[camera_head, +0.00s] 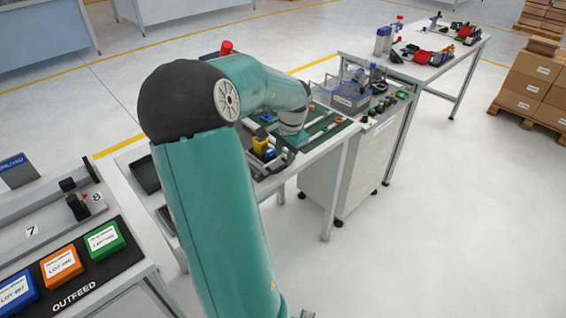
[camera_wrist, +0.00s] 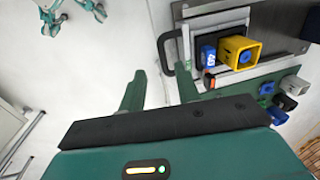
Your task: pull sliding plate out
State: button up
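The sliding plate (camera_wrist: 217,19) is a grey metal plate at the upper right of the wrist view. It carries a yellow square part (camera_wrist: 239,52) and a blue block (camera_wrist: 208,54). A dark bow-shaped handle (camera_wrist: 164,52) sticks out from its left edge. My gripper (camera_wrist: 159,70) is open and empty, its two green fingers apart. The handle appears beyond the fingertips, between them in the picture; whether they touch it I cannot tell.
A green strip with several dark and blue parts (camera_wrist: 279,115) lies right of my gripper. In the head view, a bench with a grey bin (camera_head: 350,101) stands behind, and an outfeed table (camera_head: 78,284) with coloured boxes is at left.

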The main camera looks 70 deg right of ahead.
notch_tip(320, 180, up, 8)
jog(key=s, duration=0.1)
jog(key=shift+s+a+r, duration=0.15)
jog(key=shift+a+r, duration=0.1)
jog(key=shift+a, duration=0.1)
dwell(0.3)
jog(key=w+a+r+n+t+y, duration=0.1)
jog(key=w+a+r+n, duration=0.1)
jog(key=w+a+n, duration=0.8)
jog(key=w+a+r+n+t+y, duration=0.15)
jog(key=w+a, duration=0.55)
jog(key=a, duration=0.9)
jog(key=s+a+n+h, duration=0.1)
jog(key=a+n, duration=0.5)
jog(key=a, duration=0.6)
jog(key=s+a+r+n+t, duration=0.1)
jog(key=s+a+n, duration=0.2)
jog(key=a, duration=0.9)
jog(key=n, duration=0.2)
jog(key=shift+n+h, duration=0.35)
jog(key=shift+s, duration=0.15)
